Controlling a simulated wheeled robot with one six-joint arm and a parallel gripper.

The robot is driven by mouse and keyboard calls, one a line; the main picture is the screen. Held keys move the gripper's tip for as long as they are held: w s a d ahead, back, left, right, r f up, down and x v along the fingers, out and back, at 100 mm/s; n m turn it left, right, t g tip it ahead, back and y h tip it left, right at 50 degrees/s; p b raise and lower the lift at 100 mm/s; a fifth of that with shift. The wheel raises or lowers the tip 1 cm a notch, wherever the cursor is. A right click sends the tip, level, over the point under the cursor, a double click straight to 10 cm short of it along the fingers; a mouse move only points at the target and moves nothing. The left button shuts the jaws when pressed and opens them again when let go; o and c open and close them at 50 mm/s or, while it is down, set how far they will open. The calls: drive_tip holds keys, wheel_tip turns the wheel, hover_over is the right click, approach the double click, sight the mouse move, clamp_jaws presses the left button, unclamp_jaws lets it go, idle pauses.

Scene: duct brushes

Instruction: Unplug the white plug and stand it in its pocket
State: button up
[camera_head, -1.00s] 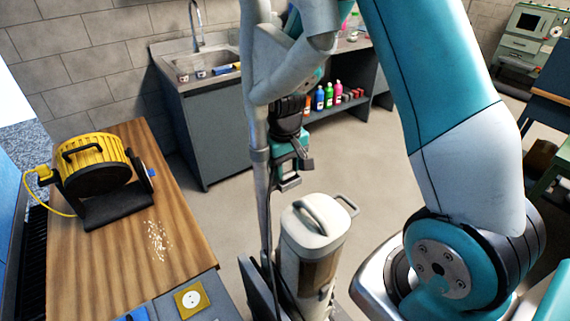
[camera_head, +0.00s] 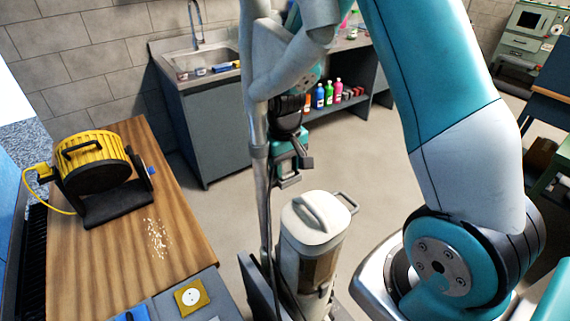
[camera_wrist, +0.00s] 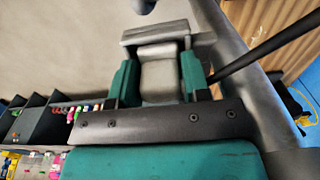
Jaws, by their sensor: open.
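I cannot make out the white plug or its pocket for sure in either view. A white round disc on a brass-coloured plate (camera_head: 191,297) lies on the grey end of the wooden bench (camera_head: 105,265) at the bottom left. I cannot tell whether it belongs to the plug. My gripper (camera_head: 290,178) hangs over the floor in the middle of the head view, well to the right of the bench. In the wrist view my gripper (camera_wrist: 158,70) shows its two teal jaws apart. A grey blocky shape shows between them, and I cannot tell whether they touch it.
A yellow cable reel (camera_head: 92,160) with a yellow cord stands on the bench near pale crumbs (camera_head: 156,238). A sink cabinet (camera_head: 225,130) and a shelf with coloured bottles (camera_head: 328,92) stand behind. A white canister-like unit (camera_head: 314,225) stands below my gripper. Floor between is open.

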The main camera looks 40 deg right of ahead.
drive_tip(key=shift+o, duration=0.9)
drive_tip(key=shift+s+r+p, duration=0.1)
drive_tip(key=shift+r+p, duration=0.05)
drive_tip(key=shift+p, duration=0.2)
wheel_tip(320, 180, up, 13)
drive_tip(key=p, duration=1)
drive_tip(key=shift+a+f, duration=0.1)
drive_tip(key=shift+f, duration=0.1)
